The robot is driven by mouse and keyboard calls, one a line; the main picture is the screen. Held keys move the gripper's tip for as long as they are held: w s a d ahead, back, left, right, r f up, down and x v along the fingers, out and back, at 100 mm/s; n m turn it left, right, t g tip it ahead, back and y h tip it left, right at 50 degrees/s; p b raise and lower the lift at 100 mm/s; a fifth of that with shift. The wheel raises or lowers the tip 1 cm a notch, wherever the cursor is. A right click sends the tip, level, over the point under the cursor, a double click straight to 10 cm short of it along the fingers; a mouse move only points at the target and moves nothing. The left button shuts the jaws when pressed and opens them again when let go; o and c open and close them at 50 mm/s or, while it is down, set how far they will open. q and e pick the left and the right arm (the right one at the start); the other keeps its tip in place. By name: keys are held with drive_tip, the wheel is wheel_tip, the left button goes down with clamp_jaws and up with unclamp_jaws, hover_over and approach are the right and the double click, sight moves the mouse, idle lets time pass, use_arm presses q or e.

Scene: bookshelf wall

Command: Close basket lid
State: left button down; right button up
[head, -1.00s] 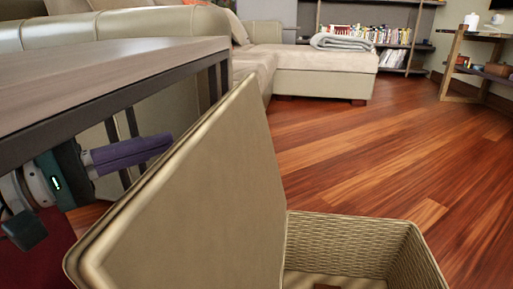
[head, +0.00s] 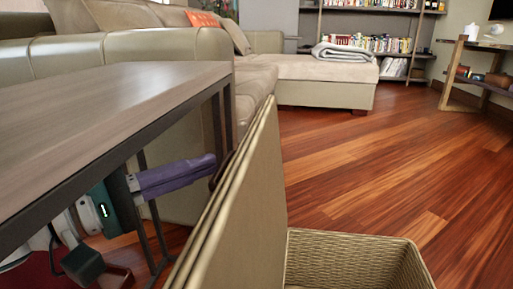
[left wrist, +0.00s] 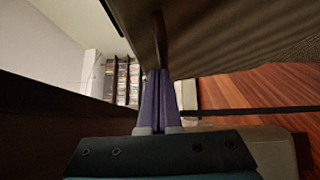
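The woven beige basket (head: 345,256) stands at the bottom right of the head view, with its lid (head: 245,215) raised, close to upright, on its left side. My left gripper (head: 213,164) reaches in from the left with its purple fingers together. Its tips are at the outer side of the lid, by a dark brown strap-like piece (head: 222,171). The left wrist view shows the fingers (left wrist: 158,74) pressed together, pointing at this brown strap (left wrist: 160,38) on the lid (left wrist: 215,35). Whether the strap is pinched cannot be told. My right gripper is out of view.
A wood-topped table (head: 110,105) with a dark metal frame stands at the left, close above my left arm. A beige sofa (head: 180,70) is behind it. The wooden floor (head: 400,160) to the right is clear. Bookshelves (head: 375,30) stand at the back.

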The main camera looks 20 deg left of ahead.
use_arm(q)
drive_tip(key=shift+d, duration=0.1)
idle(0.3)
drive_tip(key=p+v, duration=0.3)
drive_tip(key=v, duration=0.7)
drive_tip(key=shift+p, duration=0.4)
